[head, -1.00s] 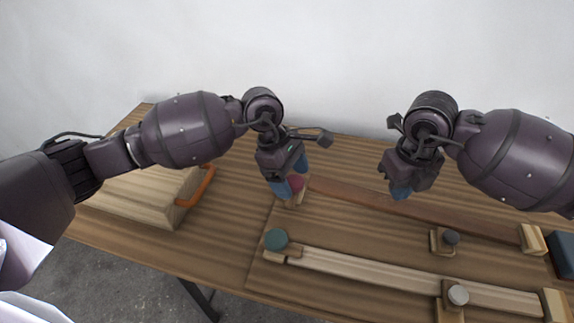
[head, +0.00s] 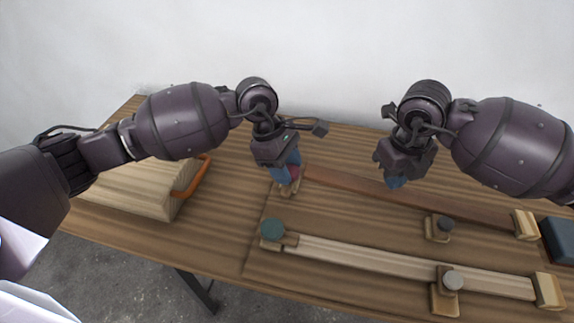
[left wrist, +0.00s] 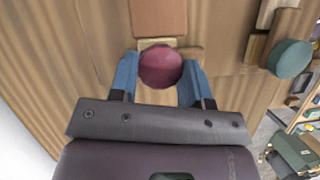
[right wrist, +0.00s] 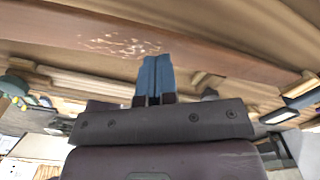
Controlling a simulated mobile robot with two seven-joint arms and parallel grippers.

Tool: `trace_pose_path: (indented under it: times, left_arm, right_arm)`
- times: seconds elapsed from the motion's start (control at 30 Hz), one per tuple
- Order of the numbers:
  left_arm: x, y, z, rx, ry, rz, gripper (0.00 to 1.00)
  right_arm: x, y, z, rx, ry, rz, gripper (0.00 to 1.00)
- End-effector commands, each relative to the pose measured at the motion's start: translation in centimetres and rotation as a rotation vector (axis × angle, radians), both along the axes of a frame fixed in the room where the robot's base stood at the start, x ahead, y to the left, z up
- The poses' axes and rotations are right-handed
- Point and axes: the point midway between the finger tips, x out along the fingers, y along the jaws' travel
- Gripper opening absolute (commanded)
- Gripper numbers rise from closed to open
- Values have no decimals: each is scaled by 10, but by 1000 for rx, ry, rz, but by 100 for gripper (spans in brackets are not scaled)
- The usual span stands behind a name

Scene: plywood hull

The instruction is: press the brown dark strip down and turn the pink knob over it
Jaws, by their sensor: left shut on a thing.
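The brown dark strip (head: 345,186) lies along the back of the board, its left end by the pink knob (head: 293,172). My left gripper (head: 286,176) is shut on the pink knob. In the left wrist view the blue fingers flank the round knob (left wrist: 160,66), with the strip's end (left wrist: 158,18) just beyond it. My right gripper (head: 394,184) is shut and empty, fingertips pointing down at the strip's middle. In the right wrist view its closed fingers (right wrist: 155,60) overlap the strip (right wrist: 225,62); I cannot tell whether they touch it.
A pale strip (head: 400,264) lies in front, with a green knob (head: 271,230) at its left end. Small blocks with grey knobs (head: 445,224) (head: 452,280) stand beside the strips. A wooden box with an orange handle (head: 190,182) is at left. A dark blue block (head: 558,240) is at right.

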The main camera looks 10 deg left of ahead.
Motion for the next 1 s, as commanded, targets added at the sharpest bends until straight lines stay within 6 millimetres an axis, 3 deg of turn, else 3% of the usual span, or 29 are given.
trace_pose_path:
  times: [1.0]
  left_arm:
    - [0, 0, 1, 1, -1, 0, 20]
  right_arm:
    - [0, 0, -16, 0, 1, 1, 0]
